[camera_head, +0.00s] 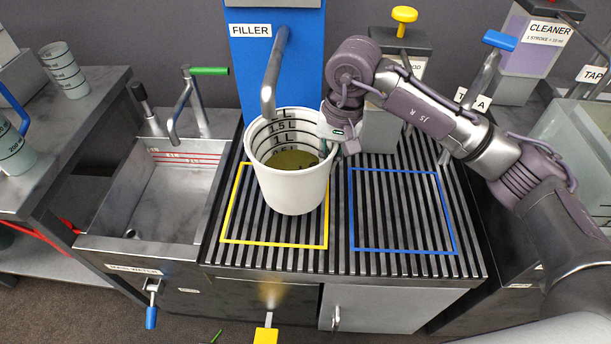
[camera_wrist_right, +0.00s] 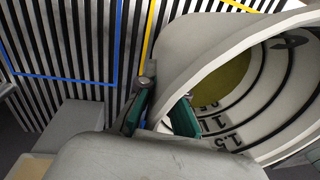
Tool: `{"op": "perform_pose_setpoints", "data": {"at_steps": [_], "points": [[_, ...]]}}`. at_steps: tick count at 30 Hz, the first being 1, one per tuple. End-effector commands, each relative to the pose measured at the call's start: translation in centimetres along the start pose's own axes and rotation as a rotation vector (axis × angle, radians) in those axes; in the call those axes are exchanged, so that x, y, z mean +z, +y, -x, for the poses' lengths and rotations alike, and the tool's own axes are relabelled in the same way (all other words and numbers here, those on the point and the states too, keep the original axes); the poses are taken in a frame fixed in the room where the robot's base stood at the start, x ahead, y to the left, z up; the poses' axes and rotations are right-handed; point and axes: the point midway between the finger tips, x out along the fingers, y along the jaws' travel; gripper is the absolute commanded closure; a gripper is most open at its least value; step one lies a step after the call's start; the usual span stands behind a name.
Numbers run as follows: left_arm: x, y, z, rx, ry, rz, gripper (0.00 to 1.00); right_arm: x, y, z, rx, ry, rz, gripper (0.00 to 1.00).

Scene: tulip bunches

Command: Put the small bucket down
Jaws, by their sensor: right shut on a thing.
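The small bucket (camera_head: 292,188) is white with black litre marks inside and some yellow-green liquid at its bottom. In the head view it is upright over the yellow-outlined square (camera_head: 233,242) on the slatted rack, under the filler spout (camera_head: 268,95). I cannot tell whether its base touches the slats. My right gripper (camera_head: 328,140) is shut on the right side of the bucket's rim. In the right wrist view, the green-padded fingers (camera_wrist_right: 160,112) straddle the bucket wall (camera_wrist_right: 185,50). My left gripper is not in view.
The blue-outlined square (camera_head: 403,250) on the rack to the right is empty. A steel sink (camera_head: 160,200) with a tap is on the left. Graduated cups (camera_head: 66,72) stand on the far-left bench. A blue filler panel (camera_head: 300,60) stands behind the bucket.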

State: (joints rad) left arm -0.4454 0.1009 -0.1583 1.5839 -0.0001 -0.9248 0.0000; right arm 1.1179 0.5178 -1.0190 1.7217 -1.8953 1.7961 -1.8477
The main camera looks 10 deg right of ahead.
Motion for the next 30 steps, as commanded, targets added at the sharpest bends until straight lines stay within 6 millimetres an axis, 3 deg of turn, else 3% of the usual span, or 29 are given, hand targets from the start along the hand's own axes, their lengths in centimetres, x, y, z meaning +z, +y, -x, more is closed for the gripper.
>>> {"op": "perform_pose_setpoints", "data": {"at_steps": [3,9,14,21,30], "points": [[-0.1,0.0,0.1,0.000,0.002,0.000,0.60,-0.6,-2.1,-1.4,-0.006,-0.001,0.003,1.00],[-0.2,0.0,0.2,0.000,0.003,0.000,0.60,-1.2,-3.8,-2.8,-0.005,0.002,0.002,1.00],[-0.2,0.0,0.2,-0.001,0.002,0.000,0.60,-1.3,-3.9,-3.5,-0.005,0.000,0.002,1.00],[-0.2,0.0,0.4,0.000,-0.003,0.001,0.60,-1.2,-3.4,-6.5,-0.005,-0.001,0.001,1.00],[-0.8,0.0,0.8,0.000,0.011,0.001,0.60,-1.3,-3.4,-6.9,-0.006,0.004,0.002,1.00]]}}
